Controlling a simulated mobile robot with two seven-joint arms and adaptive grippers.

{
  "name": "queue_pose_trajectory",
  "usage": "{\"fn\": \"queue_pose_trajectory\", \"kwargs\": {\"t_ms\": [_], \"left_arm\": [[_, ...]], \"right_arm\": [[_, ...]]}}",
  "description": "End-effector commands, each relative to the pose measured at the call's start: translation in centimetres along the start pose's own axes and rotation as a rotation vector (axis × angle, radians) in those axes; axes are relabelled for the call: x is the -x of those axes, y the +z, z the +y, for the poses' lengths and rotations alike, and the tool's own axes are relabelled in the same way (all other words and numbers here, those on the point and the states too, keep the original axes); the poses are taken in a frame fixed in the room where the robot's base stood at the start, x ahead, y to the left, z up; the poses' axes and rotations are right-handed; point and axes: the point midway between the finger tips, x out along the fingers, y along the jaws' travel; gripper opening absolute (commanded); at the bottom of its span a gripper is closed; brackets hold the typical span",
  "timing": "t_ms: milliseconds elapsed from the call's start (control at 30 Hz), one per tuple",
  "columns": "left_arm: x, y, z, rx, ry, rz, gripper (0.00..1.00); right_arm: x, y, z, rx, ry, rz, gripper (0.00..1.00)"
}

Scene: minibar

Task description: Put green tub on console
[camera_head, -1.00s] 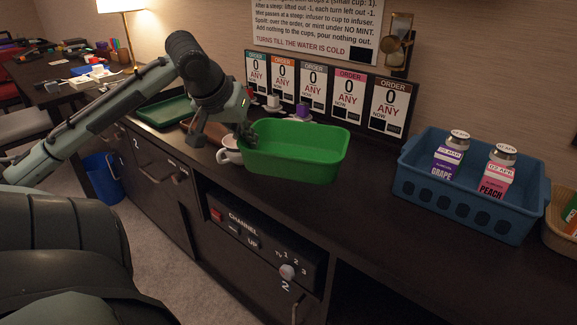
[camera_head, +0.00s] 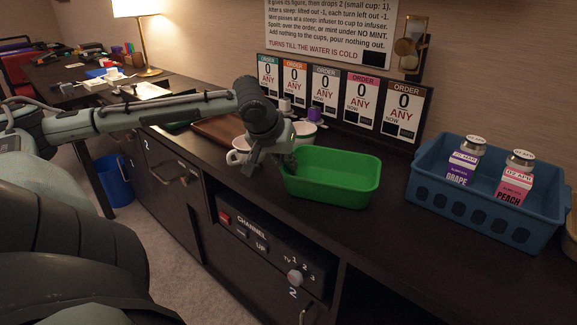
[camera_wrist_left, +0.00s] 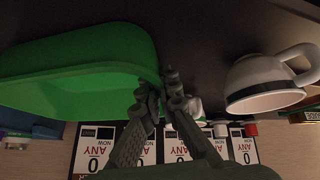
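The green tub (camera_head: 332,180) is over the middle of the dark console top (camera_head: 392,228), upright and low. I cannot tell whether its base touches the top. My left gripper (camera_head: 288,164) is at the tub's left end. In the left wrist view the fingers (camera_wrist_left: 160,95) close on the tub's rim (camera_wrist_left: 150,48), one finger on each side. The tub looks empty. My right gripper is not in view.
A blue basket (camera_head: 480,215) with grape and peach cartons stands to the right. A white cup (camera_head: 238,152) and a brown tray (camera_head: 215,130) are left of the tub, behind my arm. Order cards (camera_head: 340,100) line the back. Bare console lies between tub and basket.

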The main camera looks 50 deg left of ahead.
Motion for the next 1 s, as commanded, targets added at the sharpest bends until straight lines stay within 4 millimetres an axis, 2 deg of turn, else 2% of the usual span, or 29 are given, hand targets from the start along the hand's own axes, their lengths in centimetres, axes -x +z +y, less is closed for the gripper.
{"fn": "queue_pose_trajectory", "kwargs": {"t_ms": [133, 333, 700, 800, 1000], "left_arm": [[-0.3, 0.2, -0.1, 0.000, 0.000, 0.000, 0.00], [-0.3, 0.2, -0.1, 0.000, -0.001, -0.001, 0.25], [0.0, 0.0, 0.0, 0.000, 0.000, 0.000, 0.26], [1.4, -0.1, 0.0, 0.003, 0.003, 0.001, 0.26], [5.7, -0.3, 0.1, 0.003, 0.005, 0.005, 0.26]], "right_arm": [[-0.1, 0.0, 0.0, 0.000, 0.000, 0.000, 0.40], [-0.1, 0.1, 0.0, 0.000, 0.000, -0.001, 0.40], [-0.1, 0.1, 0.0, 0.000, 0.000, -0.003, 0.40], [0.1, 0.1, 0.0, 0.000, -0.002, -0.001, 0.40], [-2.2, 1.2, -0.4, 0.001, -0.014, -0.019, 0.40]]}}
